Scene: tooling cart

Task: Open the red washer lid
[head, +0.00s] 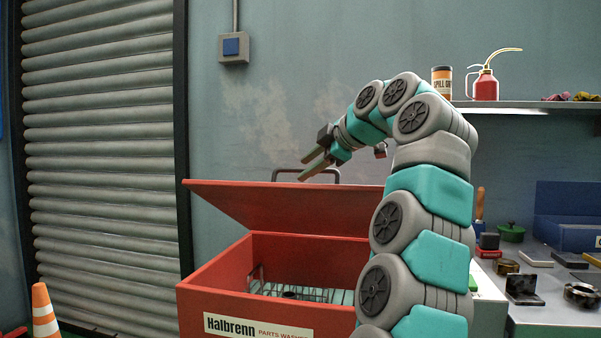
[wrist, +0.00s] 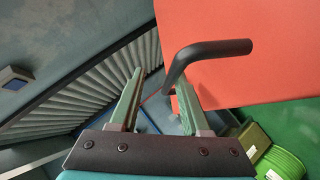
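The red washer (head: 212,282), labelled Halbrenn, stands in the head view with its red lid (head: 290,208) raised partway and tilted. I see the lid's underside and the inside of the tub. A dark bar handle (head: 338,174) shows above the lid's upper edge. In the wrist view, the handle (wrist: 207,50) crosses the red lid (wrist: 270,55) close to my right finger. My gripper (head: 309,166) is beside and above the handle in the head view. In the wrist view, my gripper (wrist: 158,82) is open, its fingers apart with nothing held between them. Whether a finger touches the handle is unclear.
A wire basket (head: 300,293) sits inside the tub. A workbench (head: 550,318) with several tools is at right, below a shelf (head: 530,106) holding a red oil can (head: 486,87). An orange cone (head: 43,312) stands at left.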

